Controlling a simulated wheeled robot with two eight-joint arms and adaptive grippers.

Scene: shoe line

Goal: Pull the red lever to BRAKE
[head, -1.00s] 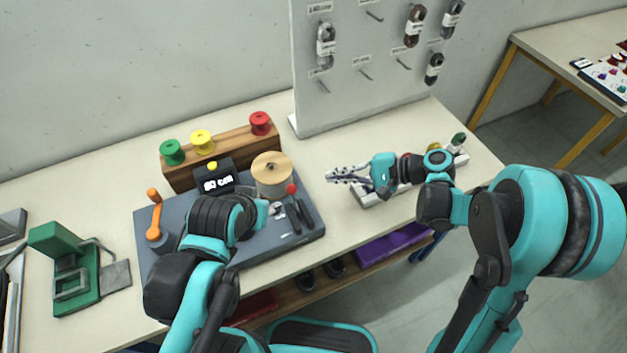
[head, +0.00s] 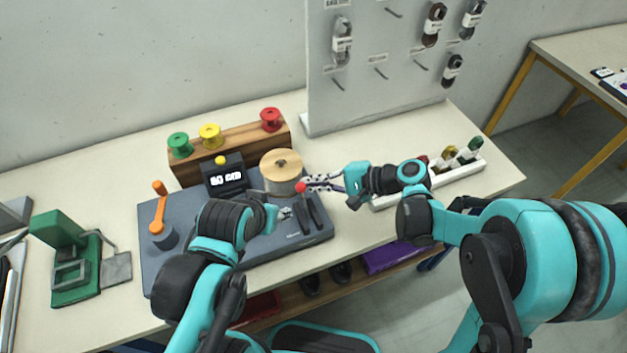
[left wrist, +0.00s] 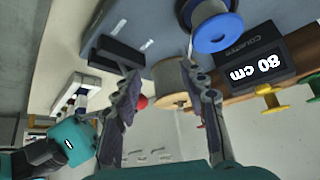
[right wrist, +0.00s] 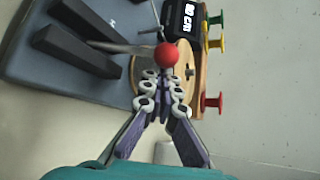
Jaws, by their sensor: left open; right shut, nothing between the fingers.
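The red lever knob (head: 300,187) stands at the right side of the grey machine base (head: 190,262), beside the wooden spool (head: 282,165). My right gripper (head: 318,183) is shut and empty, its fingertips close to the right of the knob. In the right wrist view the red knob (right wrist: 166,55) appears just beyond the closed fingertips (right wrist: 160,88); I cannot tell whether they touch. My left gripper (left wrist: 165,105) is open over the machine, with the knob (left wrist: 139,102) visible between its fingers in the left wrist view. No BRAKE label is readable.
A black counter (head: 225,178) reads 80 cm. An orange crank (head: 159,209) stands on the base's left. Behind is a wooden rack (head: 240,146) with green, yellow and red spools. A green device (head: 67,262) stands left; a pegboard (head: 375,60) stands behind.

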